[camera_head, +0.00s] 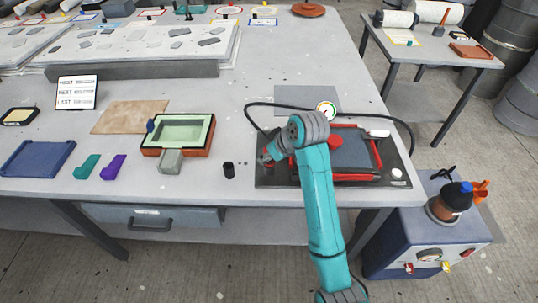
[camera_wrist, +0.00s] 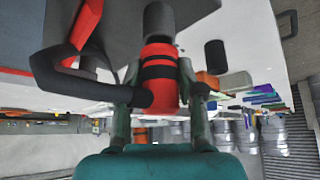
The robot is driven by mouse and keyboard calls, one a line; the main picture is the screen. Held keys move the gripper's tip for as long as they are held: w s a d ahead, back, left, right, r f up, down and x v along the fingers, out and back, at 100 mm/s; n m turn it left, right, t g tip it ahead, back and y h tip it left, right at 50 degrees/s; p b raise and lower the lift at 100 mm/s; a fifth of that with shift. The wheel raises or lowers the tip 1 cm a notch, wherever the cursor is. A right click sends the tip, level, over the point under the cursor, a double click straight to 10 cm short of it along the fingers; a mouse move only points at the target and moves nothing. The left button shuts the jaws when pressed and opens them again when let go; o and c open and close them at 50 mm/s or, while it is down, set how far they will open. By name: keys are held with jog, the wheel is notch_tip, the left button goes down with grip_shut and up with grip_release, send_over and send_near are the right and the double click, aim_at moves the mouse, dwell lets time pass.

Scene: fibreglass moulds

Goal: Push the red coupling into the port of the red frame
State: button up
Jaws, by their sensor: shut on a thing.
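The red coupling (camera_wrist: 160,78) with black bands sits between the fingers of my gripper (camera_wrist: 160,92) in the wrist view. My gripper is shut on it. A dark grey cylinder (camera_wrist: 158,22) lies in line beyond its far end; I cannot tell whether that is its nose or a separate part. A black hose (camera_wrist: 75,82) leaves its near side. The red frame (camera_head: 375,148) lies around a dark panel on the black base in the head view; a red bar of it (camera_wrist: 86,22) shows upper left in the wrist view. My gripper (camera_head: 268,158) is at the frame's left side. The port is not clearly visible.
The black hose (camera_head: 412,136) loops behind the frame, past a round gauge (camera_head: 326,111). A small black cylinder (camera_head: 229,169) stands left of my gripper. An orange box with a green panel (camera_head: 178,133) stands farther left. Bare table shows between them.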

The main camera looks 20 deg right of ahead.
jog(key=shift+f, duration=0.55)
jog(key=o, duration=1.2)
jog(key=shift+o, duration=0.2)
jog(key=v, duration=0.7)
jog(key=shift+s+r, duration=0.15)
jog(key=shift+d, duration=0.1)
